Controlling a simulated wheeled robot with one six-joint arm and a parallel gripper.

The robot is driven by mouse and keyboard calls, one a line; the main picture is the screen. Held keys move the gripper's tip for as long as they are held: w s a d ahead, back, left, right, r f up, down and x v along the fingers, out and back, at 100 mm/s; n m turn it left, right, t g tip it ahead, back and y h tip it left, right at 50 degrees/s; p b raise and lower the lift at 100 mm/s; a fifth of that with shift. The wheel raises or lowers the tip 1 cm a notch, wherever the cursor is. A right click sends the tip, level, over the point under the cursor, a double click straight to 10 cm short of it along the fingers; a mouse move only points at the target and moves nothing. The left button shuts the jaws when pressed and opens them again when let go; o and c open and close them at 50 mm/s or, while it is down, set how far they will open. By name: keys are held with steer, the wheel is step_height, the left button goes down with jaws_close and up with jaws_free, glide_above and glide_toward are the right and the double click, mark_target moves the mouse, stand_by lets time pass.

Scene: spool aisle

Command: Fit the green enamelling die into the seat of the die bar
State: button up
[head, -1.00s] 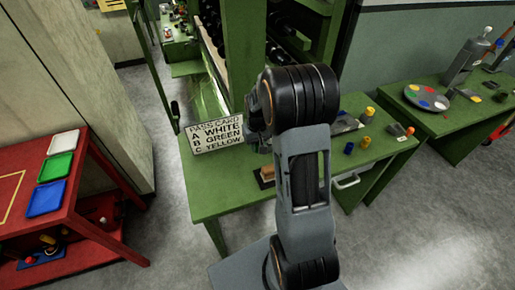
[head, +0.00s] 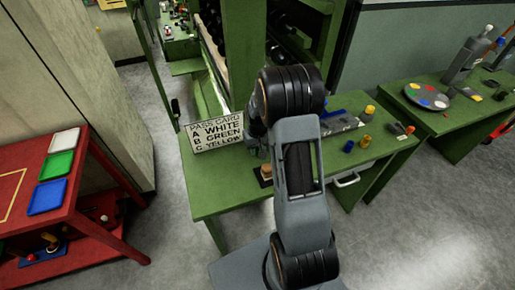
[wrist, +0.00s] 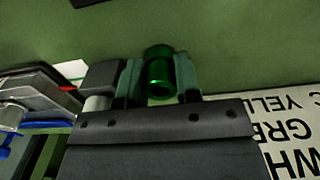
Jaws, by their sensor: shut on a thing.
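The green enamelling die (wrist: 159,73) is a small, shiny green cylinder between the two fingers of my gripper (wrist: 159,84) in the wrist view. My gripper is shut on it, with the green bench top behind. In the head view my own arm hides the die and most of the gripper. A grey metal piece (wrist: 32,88) shows at the left of the wrist view, apart from the die. A grey bar-like piece with blue beside it (head: 342,123) lies on the bench in the head view. I cannot tell for sure which is the die bar, and no seat is clearly visible.
A pass card (head: 216,134) stands at the bench's (head: 207,191) left back edge. A small brown-topped block (head: 266,173) sits near its front edge. A red table (head: 100,165) is at the left.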

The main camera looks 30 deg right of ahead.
steer(key=o, duration=0.9)
